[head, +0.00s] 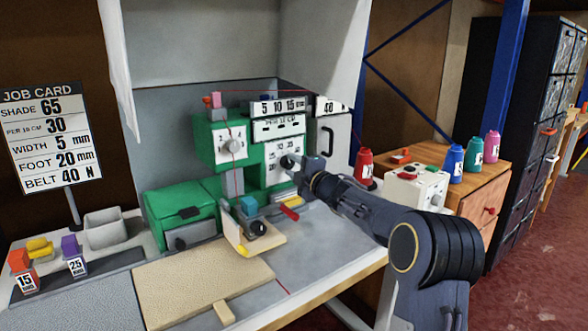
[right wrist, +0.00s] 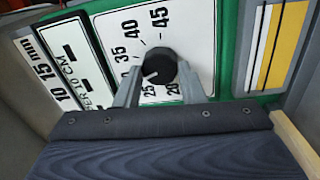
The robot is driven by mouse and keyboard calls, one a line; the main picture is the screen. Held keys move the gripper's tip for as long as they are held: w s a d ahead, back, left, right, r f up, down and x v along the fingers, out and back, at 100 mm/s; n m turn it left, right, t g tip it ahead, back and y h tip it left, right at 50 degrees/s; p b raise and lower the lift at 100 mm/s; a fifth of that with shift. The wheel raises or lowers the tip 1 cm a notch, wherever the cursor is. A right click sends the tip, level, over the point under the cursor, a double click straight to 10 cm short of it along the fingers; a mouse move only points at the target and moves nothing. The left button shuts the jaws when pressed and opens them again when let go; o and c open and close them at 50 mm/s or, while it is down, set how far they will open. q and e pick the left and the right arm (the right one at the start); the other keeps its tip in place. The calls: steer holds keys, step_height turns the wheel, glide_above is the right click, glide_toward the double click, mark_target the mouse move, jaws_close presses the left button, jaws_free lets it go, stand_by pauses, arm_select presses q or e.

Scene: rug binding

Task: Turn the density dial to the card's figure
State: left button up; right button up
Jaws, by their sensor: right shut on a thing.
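The density dial has a black knob (right wrist: 160,68) with a white pointer mark, on a white scale plate (right wrist: 184,30) numbered around it. The pointer aims down-left in the right wrist view, between the 25 and the 35; the left finger covers part of the scale there, so the exact figure is unclear. My right gripper (right wrist: 158,84) is shut on the knob, one finger on each side; it also shows at the green machine's front in the head view (head: 292,163). The job card (head: 47,137) reads 30 per 10 cm. My left gripper is out of view.
The green machine (head: 205,150) has another dial (head: 233,145) left of the gripped one. A sewing plate (head: 200,285) lies before it. A white box with knobs (head: 416,187) and thread spools (head: 455,163) stand at right.

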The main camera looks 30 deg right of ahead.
steer(key=shift+f, duration=0.1)
steer(key=o, duration=1)
steer(key=s, duration=0.7)
steer(key=shift+s+d+f, duration=0.15)
steer(key=shift+s+d, duration=0.1)
steer(key=shift+s, duration=0.15)
